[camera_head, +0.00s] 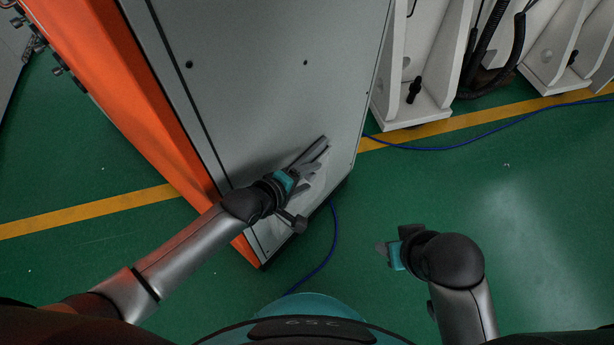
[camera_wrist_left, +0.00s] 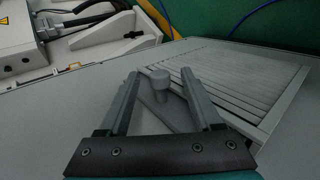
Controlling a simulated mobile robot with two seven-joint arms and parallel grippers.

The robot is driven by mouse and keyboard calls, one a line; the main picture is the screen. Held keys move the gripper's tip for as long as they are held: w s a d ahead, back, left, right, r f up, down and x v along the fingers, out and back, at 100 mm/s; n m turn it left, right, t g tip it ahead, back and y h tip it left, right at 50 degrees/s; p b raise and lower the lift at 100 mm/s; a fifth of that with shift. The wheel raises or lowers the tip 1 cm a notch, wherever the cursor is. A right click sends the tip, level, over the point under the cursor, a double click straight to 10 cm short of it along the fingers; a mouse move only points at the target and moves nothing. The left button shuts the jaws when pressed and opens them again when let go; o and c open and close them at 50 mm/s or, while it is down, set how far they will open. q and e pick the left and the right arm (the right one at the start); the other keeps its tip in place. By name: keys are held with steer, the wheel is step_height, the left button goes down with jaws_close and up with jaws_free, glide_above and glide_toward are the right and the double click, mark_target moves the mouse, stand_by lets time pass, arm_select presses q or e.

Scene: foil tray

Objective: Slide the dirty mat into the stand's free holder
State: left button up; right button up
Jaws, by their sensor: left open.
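My left gripper (camera_head: 318,158) is at the grey face of a tall cabinet (camera_head: 270,90). In the left wrist view its two fingers (camera_wrist_left: 160,76) are apart, with a grey round-headed knob (camera_wrist_left: 159,88) showing between them; I cannot tell whether they touch it. A pale grey slatted panel (camera_wrist_left: 235,85) lies just right of the fingers. I cannot make out a dirty mat or a stand with holders in either view. My right gripper (camera_head: 388,252) is over the green floor, right of the cabinet, seen from behind its wrist; its jaw opening does not show clearly.
The cabinet has an orange side (camera_head: 130,90). White frames (camera_head: 425,60) with black hoses (camera_head: 497,50) stand at the back right. A blue cable (camera_head: 332,240) runs along the green floor, and a yellow line (camera_head: 90,210) crosses it. The floor at right is mostly clear.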

arm_select(q)
steer(key=shift+c, duration=0.3)
jaws_close()
stand_by(0.4)
steer(key=shift+r, duration=0.15)
